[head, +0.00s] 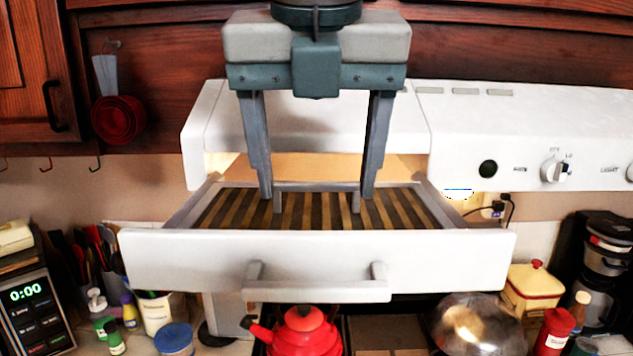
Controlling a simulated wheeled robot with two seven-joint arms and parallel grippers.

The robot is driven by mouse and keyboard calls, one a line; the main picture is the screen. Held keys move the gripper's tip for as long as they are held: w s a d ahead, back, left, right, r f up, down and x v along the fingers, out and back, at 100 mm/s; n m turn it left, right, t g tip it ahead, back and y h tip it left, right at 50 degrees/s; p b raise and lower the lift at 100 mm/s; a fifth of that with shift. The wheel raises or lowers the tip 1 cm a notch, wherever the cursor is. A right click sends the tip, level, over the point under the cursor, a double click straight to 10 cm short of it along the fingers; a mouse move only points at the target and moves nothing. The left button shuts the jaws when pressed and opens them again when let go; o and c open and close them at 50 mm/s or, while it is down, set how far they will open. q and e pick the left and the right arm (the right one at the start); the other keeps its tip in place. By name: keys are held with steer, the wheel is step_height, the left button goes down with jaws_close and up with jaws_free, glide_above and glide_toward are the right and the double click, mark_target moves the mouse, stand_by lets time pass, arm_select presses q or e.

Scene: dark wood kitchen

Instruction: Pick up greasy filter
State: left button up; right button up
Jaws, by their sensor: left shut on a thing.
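The greasy filter (317,214) is a flat panel with brown and tan stripes. It lies in the pulled-out white drawer (180,262) of the range hood. A grey bar handle (317,187) stands up from the filter. My left gripper (317,195) comes down from the top of the head view, with one finger against each end of this handle. It is shut on the filter by the handle. The filter appears level within the drawer frame; any gap beneath it is hidden by the drawer front. My right gripper is not in view.
The white range hood (530,130) is behind, under dark wood cabinets. The drawer front has a white handle (317,290). Below are a red kettle (305,335), a metal dome (475,328), a coffee maker (605,260) and a microwave (35,310). Red measuring cups (118,120) hang at left.

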mark_target(318, 213)
arm_select(q)
steer(key=shift+r+b, duration=0.5)
steer(key=shift+r, duration=0.1)
step_height(318, 213, up, 2)
steer(key=shift+r+b, duration=0.1)
steer(key=shift+b, duration=0.55)
steer(key=s+d+r+b, duration=0.2)
steer(key=d+r, duration=0.5)
steer(key=d, duration=0.4)
steer(key=shift+s+d+b, duration=0.2)
steer(key=shift+s+b, duration=0.15)
steer(key=shift+s, duration=0.2)
